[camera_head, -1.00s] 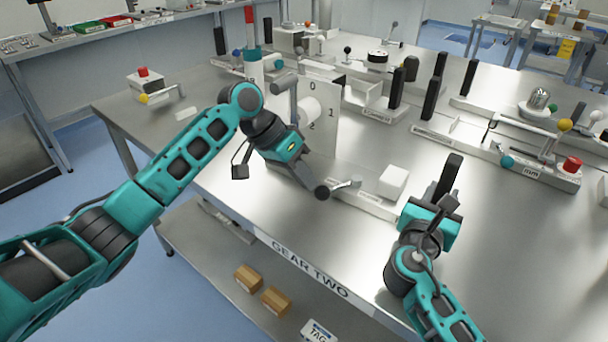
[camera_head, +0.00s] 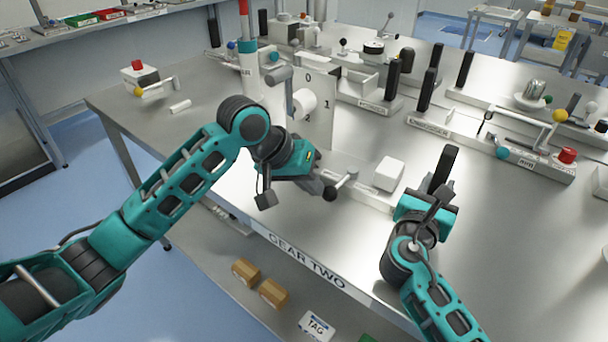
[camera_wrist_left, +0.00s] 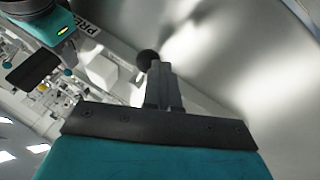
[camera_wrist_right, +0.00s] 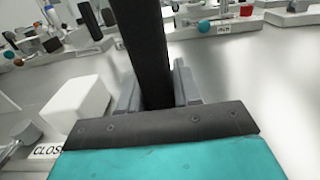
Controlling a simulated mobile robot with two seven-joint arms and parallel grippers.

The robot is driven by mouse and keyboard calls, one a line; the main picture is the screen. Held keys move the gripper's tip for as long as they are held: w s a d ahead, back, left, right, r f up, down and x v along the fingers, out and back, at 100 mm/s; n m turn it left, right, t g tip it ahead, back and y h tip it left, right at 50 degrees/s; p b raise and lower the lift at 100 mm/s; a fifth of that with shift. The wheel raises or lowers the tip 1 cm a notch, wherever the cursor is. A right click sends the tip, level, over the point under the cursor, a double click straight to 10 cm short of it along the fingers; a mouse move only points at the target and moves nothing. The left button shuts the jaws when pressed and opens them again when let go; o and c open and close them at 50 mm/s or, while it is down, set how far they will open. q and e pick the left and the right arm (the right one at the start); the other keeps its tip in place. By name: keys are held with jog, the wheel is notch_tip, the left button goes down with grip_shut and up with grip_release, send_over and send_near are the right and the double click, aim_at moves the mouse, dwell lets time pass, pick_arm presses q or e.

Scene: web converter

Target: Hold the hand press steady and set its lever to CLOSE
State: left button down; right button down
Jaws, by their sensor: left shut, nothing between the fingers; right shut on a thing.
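The hand press is a low pale base (camera_head: 372,197) near the table's front edge, with a white block (camera_head: 389,174) and an upright black post (camera_head: 444,163). Its lever (camera_head: 344,183) ends in a black ball knob (camera_head: 330,193) pointing toward the front edge. My left gripper (camera_head: 326,184) is shut and empty, its tips at the knob, which also shows in the left wrist view (camera_wrist_left: 147,59); I cannot tell whether they touch. My right gripper (camera_head: 437,192) is shut on the post, seen in the right wrist view (camera_wrist_right: 145,50). A CLOSE label (camera_wrist_right: 47,152) shows beside the block there.
A white panel numbered 0, 1, 2 (camera_head: 318,95) stands just behind my left gripper. Other fixtures with black posts (camera_head: 427,90) and a base with a red button (camera_head: 567,155) fill the table behind. The table's front right area (camera_head: 500,250) is clear.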

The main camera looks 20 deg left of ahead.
pick_arm(q)
jog(key=s+d+n, duration=0.1)
jog(key=d+n+t+y, duration=0.1)
jog(key=shift+s+d+f+n, duration=0.2)
jog(key=shift+s+d+n, duration=0.1)
jog(key=shift+s+d, duration=0.1)
pick_arm(e)
jog(key=shift+s+a+f, duration=0.1)
jog(key=shift+s+f, duration=0.1)
jog(key=shift+f, duration=0.4)
pick_arm(q)
jog(key=shift+s+d+n+t+y, duration=0.2)
jog(key=shift+d+n+t+y, duration=0.25)
jog(key=shift+d+n, duration=0.6)
jog(key=shift+d+n+y, duration=0.25)
jog(key=shift+d, duration=0.45)
jog(key=a, duration=0.1)
jog(key=s+a+r, duration=0.1)
jog(key=s+a, duration=0.1)
jog(key=a, duration=0.1)
jog(key=shift+s+r, duration=0.25)
jog(key=shift+r, duration=0.15)
jog(key=v, duration=0.9)
jog(key=shift+d, duration=0.2)
jog(key=shift+s+r+p, duration=0.1)
jog(key=shift+r+p, duration=0.45)
pick_arm(e)
jog(key=shift+w+r, duration=0.1)
jog(key=shift+r, duration=0.2)
